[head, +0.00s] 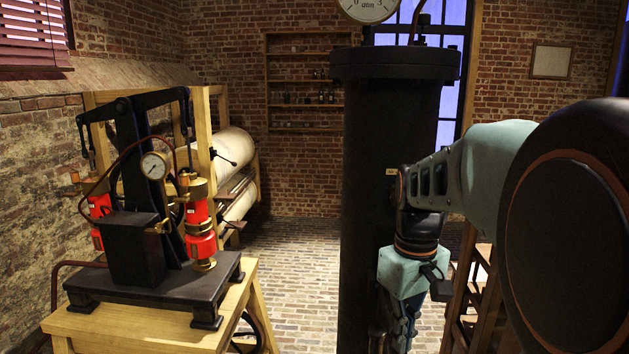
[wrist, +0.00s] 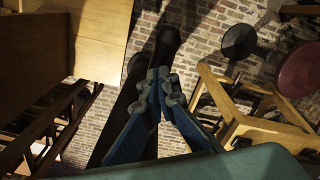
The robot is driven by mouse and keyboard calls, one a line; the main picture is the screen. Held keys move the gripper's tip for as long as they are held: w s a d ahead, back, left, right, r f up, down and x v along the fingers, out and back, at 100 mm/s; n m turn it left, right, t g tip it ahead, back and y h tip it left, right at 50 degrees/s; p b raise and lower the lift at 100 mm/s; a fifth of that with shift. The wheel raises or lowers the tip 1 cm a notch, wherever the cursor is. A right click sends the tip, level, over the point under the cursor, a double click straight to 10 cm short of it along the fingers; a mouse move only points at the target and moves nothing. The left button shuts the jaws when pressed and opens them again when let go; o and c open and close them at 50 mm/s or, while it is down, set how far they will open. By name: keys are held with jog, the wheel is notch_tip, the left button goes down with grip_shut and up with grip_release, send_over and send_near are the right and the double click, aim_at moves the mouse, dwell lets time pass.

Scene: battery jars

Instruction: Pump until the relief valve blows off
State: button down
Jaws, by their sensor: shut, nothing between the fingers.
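A hand pump (head: 150,215) with a black frame and two red cylinders (head: 200,220) stands on a wooden table (head: 150,325) at left. A black rocking beam (head: 140,103) crosses its top, and a small round gauge (head: 154,165) faces me. A tall black vessel (head: 385,170) stands in the middle, with a white gauge (head: 368,8) marked "atm" above it, cut off by the top edge. I cannot identify the relief valve.
Wooden rollers' frame with pale rolls (head: 235,160) stands behind the pump. Wall shelves (head: 305,95) hold small bottles. A brick floor (head: 300,265) lies open between table and vessel. In the wrist view, a wooden stool-like frame (wrist: 245,125) is at right.

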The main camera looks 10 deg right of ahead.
dwell(0.4)
jog(key=shift+r, duration=2)
jog(key=shift+w, duration=0.1)
